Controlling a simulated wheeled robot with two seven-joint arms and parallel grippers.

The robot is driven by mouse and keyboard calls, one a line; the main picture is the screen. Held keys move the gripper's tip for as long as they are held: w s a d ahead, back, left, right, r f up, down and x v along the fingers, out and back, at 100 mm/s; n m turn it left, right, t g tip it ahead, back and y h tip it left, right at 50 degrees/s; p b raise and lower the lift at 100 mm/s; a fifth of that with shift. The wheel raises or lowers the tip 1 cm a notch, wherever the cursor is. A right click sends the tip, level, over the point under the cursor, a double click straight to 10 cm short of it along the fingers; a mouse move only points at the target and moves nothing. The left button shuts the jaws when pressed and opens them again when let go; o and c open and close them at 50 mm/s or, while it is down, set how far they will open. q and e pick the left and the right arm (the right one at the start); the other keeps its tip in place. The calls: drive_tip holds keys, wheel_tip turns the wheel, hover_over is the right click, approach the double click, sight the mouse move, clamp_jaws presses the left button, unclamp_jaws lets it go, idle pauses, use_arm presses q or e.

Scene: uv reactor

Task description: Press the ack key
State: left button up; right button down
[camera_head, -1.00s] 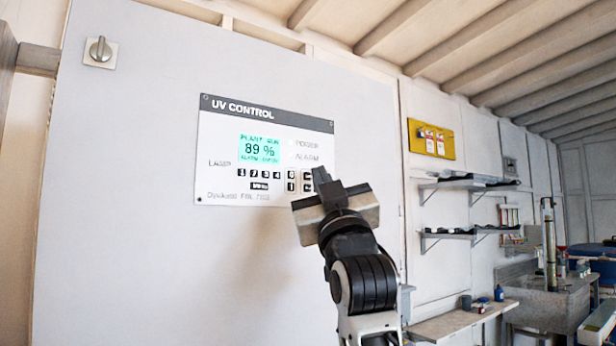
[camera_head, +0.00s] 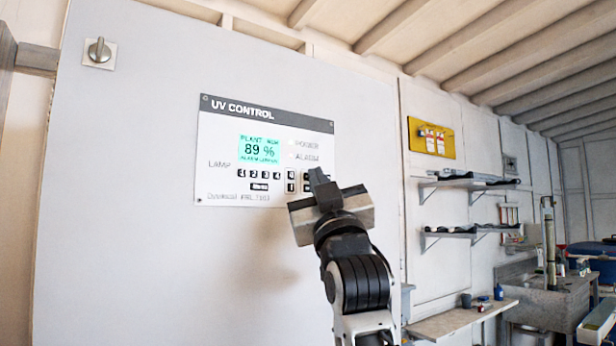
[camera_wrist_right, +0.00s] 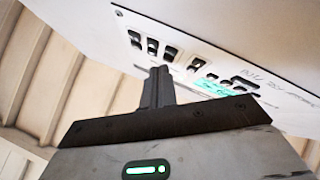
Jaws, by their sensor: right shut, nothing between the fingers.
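The white UV CONTROL panel (camera_head: 220,150) is on a large pale cabinet front, with a lit green display (camera_head: 259,149) reading 89 %. Several small dark keys (camera_head: 291,187) sit at its lower right, partly hidden by my right gripper. The keys also show in the right wrist view (camera_wrist_right: 152,46). I cannot read which one is the ack key. My right gripper (camera_head: 318,177) is shut and empty, its fingertips in front of these keys. In the right wrist view its fingertips (camera_wrist_right: 158,76) point toward the key area. I cannot tell whether they touch. My left gripper is not in view.
A rotary knob (camera_head: 99,52) is at the cabinet's upper left. To the right are a yellow board (camera_head: 431,141), wall shelves (camera_head: 470,183) and a bench (camera_head: 462,319). The cabinet front below the panel is clear.

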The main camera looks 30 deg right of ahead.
drive_tip(key=shift+w, duration=0.25)
drive_tip(key=shift+s, duration=0.7)
drive_tip(key=shift+s+d, duration=0.15)
drive_tip(key=shift+s, duration=1.1)
drive_tip(key=shift+s+d, duration=0.1)
drive_tip(key=shift+s, duration=1.15)
